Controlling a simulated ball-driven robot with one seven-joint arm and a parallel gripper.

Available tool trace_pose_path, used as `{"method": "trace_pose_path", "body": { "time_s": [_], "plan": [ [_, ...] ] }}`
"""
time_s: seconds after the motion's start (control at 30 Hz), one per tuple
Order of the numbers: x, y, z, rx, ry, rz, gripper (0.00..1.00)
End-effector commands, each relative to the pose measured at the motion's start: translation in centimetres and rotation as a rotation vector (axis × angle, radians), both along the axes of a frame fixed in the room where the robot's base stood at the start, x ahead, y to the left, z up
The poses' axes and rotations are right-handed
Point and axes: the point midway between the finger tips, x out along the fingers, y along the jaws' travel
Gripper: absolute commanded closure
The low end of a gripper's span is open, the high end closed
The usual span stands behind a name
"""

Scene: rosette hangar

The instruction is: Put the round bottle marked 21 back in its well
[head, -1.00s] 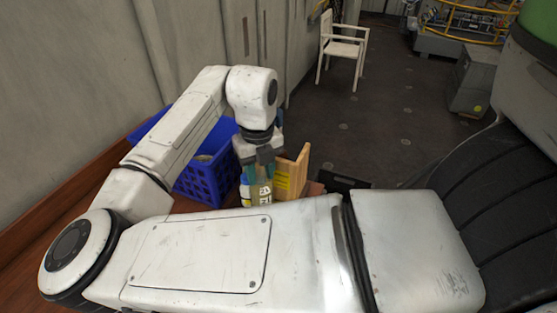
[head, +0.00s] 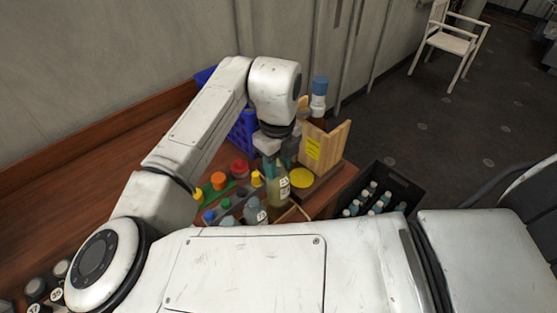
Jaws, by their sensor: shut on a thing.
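My gripper (head: 276,160) points down over the brown table and is shut on a round, pale yellow-green bottle (head: 277,190). The bottle is upright and has a white label with dark marks. The marks are too small to read surely now. Its lower end is close to other bottles, and I cannot tell whether it touches anything. A grey rack (head: 236,208) with blue, green and yellow capped bottles lies just left of it. Another bottle with a white label (head: 255,213) stands in front. No empty well can be made out; my arm hides the table's near part.
A wooden angled stand (head: 328,150) with a yellow label and a blue-capped bottle (head: 319,95) stand right of the gripper. A blue crate (head: 243,132) is behind. A black crate of bottles (head: 408,182) is beyond the table's right edge.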

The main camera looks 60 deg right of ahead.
Motion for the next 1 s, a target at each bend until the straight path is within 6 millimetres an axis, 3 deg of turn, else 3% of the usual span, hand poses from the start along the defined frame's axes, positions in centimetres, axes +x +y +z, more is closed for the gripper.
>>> {"method": "trace_pose_path", "body": {
  "time_s": [0.53,1.0],
  "plan": [
    [0.0,0.0,-5.0,0.000,-0.001,-0.001,0.90],
    [0.0,0.0,-5.7,0.000,-0.001,-0.001,0.90]
  ]
}}
